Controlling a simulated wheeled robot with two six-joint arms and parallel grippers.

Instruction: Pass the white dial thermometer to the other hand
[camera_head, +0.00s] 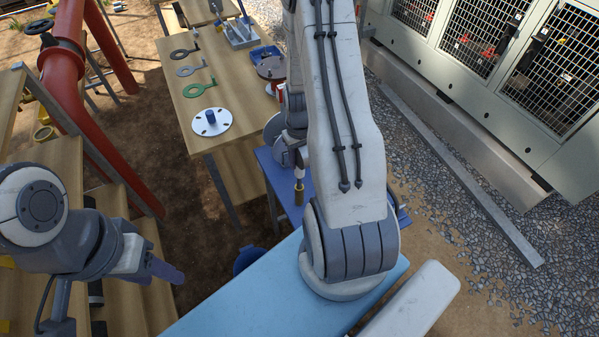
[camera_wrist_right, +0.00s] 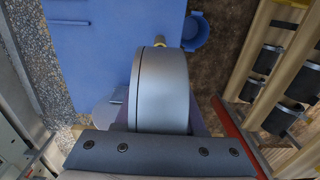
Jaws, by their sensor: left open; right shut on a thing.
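The white dial thermometer (camera_wrist_right: 168,88) fills the middle of the right wrist view, its round case seen from the side. Its narrow stem with a brass-coloured part points away from my gripper. My right gripper (camera_wrist_right: 158,150) is shut on it. In the head view my right forearm hides most of that gripper, and the thermometer's brass-coloured stem end (camera_head: 300,199) shows beside the arm, above the blue surface. My left gripper (camera_head: 164,270) is open and empty at the lower left, well apart from the thermometer. The dial face cannot be read.
A wooden table (camera_head: 225,75) holds a white flange (camera_head: 211,122), several ring-handled plates and a blue tray (camera_head: 265,54). A blue bench (camera_head: 274,180) and a blue bucket (camera_head: 249,259) lie below. Red pipes (camera_head: 70,90) stand left; the caged chiller (camera_head: 500,75) stands right.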

